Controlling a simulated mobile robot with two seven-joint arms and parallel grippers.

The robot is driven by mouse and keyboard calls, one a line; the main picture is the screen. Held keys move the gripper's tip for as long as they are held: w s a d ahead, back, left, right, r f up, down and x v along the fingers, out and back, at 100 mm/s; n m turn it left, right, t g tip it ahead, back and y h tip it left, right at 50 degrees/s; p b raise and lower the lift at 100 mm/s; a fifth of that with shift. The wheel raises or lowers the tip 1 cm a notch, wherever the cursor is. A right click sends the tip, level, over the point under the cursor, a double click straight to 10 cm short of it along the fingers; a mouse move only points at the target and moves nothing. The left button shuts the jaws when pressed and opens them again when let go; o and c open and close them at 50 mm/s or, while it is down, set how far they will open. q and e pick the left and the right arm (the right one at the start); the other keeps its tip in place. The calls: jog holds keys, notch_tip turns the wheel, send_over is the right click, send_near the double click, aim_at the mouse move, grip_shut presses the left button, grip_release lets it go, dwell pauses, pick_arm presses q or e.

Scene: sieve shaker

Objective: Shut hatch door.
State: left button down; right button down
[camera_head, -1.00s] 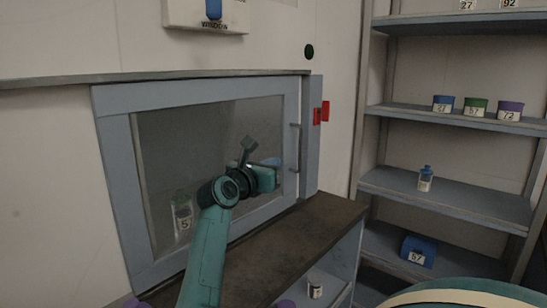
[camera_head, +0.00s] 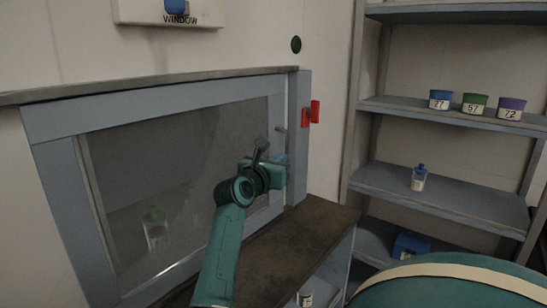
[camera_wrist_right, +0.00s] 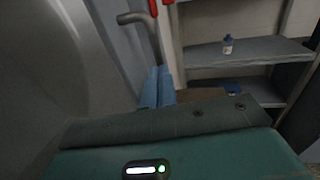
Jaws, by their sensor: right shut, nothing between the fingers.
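The hatch door (camera_head: 55,195) is a blue-grey frame around a large glass pane, set in the pale wall. Its bar handle (camera_head: 281,131) is on the right side, partly hidden by my right arm; in the wrist view the curved grey handle (camera_wrist_right: 136,17) is at the top, ahead of the fingers. My right gripper (camera_head: 282,159) is in front of the door's right side, just below the handle. Its blue fingers (camera_wrist_right: 157,86) are shut with nothing between them, apart from the handle. I cannot tell whether the door is slightly ajar. My left gripper is not in view.
A red latch (camera_head: 314,111) is on the jamb right of the door. A dark counter (camera_head: 300,235) lies below. A green-capped bottle (camera_head: 155,228) shows behind the glass. Shelves (camera_head: 440,195) with labelled containers stand at the right. A window switch (camera_head: 177,10) is above.

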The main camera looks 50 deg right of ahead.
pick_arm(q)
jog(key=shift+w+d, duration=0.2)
pick_arm(e)
jog(key=shift+w+d, duration=0.1)
jog(key=shift+d, duration=0.35)
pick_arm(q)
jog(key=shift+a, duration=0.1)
pick_arm(e)
jog(key=shift+d+r, duration=0.1)
pick_arm(q)
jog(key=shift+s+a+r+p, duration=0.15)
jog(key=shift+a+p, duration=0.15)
jog(key=shift+p, duration=0.35)
pick_arm(e)
jog(key=d, duration=0.4)
jog(key=shift+d+r, duration=0.15)
jog(key=shift+r, duration=0.1)
